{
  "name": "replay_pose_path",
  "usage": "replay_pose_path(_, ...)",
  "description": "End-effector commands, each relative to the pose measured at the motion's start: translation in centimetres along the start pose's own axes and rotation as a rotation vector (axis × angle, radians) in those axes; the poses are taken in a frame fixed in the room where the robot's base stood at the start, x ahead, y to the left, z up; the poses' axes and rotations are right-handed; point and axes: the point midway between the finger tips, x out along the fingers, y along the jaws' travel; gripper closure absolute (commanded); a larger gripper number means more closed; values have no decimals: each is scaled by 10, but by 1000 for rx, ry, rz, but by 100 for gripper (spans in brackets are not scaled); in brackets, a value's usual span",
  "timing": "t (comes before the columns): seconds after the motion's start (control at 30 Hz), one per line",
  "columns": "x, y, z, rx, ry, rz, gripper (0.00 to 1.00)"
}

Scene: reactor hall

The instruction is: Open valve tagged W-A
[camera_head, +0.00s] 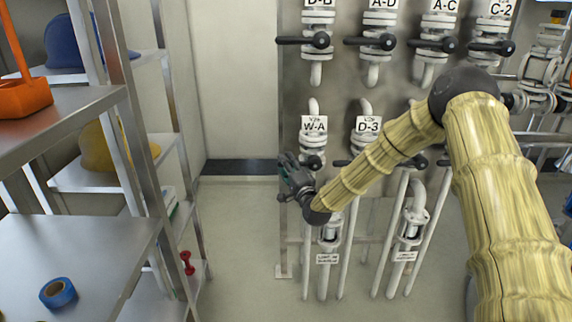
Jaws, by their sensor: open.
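The tag W-A (314,125) hangs on a white flanged pipe in the lower row of the valve panel, at the left end. Below it is the black knob of its valve handle (314,162), partly hidden by my gripper; how the handle is turned cannot be told. My gripper (287,176) is open and empty, in front of the panel and just left of and below the W-A valve in the picture. Whether it touches the handle cannot be told. My arm in its yellow cover reaches in from the right and hides parts of the lower row.
Tag D-3 (367,124) marks the valve to the right. An upper row has black handles, including A-D (382,5) and A-C (443,6). Metal shelves (75,245) stand at left with helmets, an orange bin (24,97) and blue tape (58,293). Floor between is clear.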

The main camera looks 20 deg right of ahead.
Motion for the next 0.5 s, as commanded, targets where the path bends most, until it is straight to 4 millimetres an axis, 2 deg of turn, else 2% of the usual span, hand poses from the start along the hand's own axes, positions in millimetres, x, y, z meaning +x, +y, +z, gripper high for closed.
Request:
replay_pose_path(0.37,5,0,0,0,0,0,58)
replay_pose_path(0.5,5,0,0,0,0,0,80)
